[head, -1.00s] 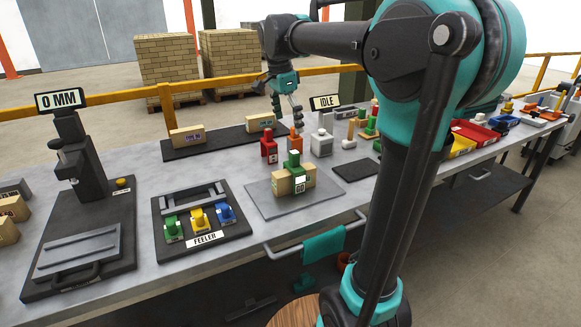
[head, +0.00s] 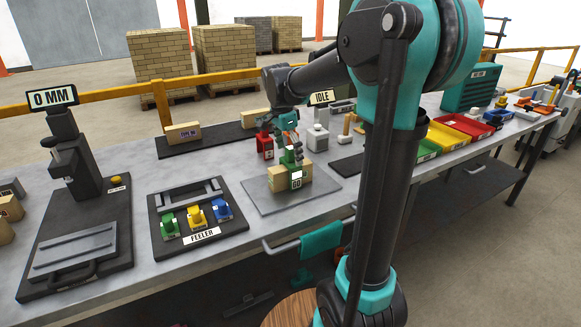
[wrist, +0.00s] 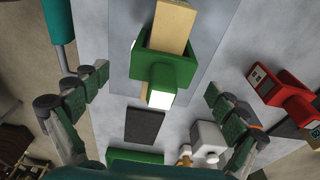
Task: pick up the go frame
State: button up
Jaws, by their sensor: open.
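The green go frame (head: 297,181), with a white GO label, sits around a tan brick (head: 278,178) on a grey plate (head: 262,200). In the wrist view the green frame (wrist: 165,70) has the brick (wrist: 174,25) passing through it, and a green grip with a pale top stands towards me. My gripper (head: 290,146) is just above the frame's top in the head view. In the wrist view my open gripper (wrist: 156,82) has one finger on each side of the frame, with clear gaps. Contact with the frame cannot be told from the head view.
A red frame (head: 264,146) stands behind the go frame; in the wrist view the red frame (wrist: 284,95) lies beyond my right finger. A grey block (head: 318,139) is close by. The feeler tray (head: 242,224) is to the left, coloured bins (head: 452,135) to the right.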

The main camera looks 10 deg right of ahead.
aim_at(290, 163)
jog(key=f, duration=0.4)
jog(key=shift+w+d+f, duration=0.1)
jog(key=shift+w+d, duration=0.15)
jog(key=shift+d, duration=0.05)
jog(key=shift+c, duration=0.3)
jog(key=c, duration=1.5)
